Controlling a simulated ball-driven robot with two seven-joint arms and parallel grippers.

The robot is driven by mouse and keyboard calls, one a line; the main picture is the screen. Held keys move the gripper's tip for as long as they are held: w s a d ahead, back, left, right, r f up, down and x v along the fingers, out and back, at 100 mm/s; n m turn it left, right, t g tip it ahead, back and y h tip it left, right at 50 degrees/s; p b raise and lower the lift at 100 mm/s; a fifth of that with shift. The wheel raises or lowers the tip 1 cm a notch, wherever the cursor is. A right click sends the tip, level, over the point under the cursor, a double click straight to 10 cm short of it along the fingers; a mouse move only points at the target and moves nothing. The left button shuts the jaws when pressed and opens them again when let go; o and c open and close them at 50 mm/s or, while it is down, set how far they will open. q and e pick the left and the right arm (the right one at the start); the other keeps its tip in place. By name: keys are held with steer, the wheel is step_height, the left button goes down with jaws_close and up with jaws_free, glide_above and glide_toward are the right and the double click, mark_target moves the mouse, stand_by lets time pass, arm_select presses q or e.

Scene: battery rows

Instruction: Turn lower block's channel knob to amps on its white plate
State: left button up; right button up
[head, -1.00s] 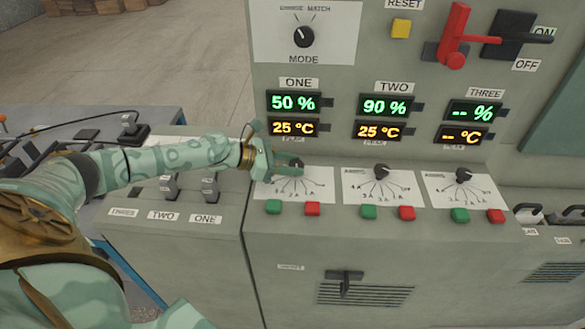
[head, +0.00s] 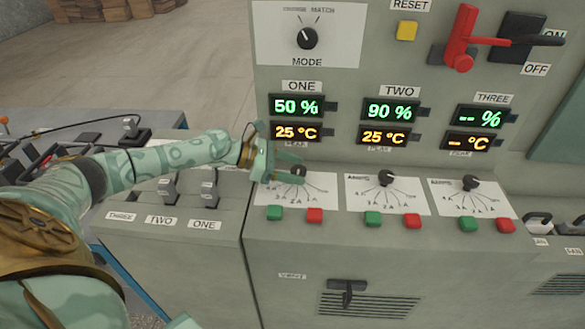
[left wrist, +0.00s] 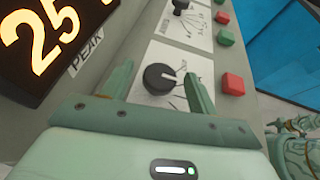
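Three black channel knobs stand on white plates along the sloping panel: a left knob (head: 298,171), a middle knob (head: 386,178) and a right knob (head: 470,183). Lines fan out from each knob on its plate, with small labels such as "2A"; most are too small to read. My left gripper (head: 288,165) is at the left knob, over its white plate (head: 318,207), and partly covers it. In the left wrist view the knob (left wrist: 160,79) lies between the two open fingers, with gaps beside it. Its white mark points toward the right finger.
Green (head: 275,213) and red (head: 315,216) buttons sit just below each plate. Lit displays (head: 297,106) rise behind the knobs. A MODE knob (head: 307,38), yellow button (head: 406,31) and red lever (head: 463,40) are higher up. Switches (head: 209,191) stand at the left.

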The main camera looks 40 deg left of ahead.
arm_select(q)
steer(key=p+v, duration=0.4)
steer(key=v, duration=1.2)
steer(key=shift+p, duration=0.35)
steer(key=shift+s+r, duration=0.1)
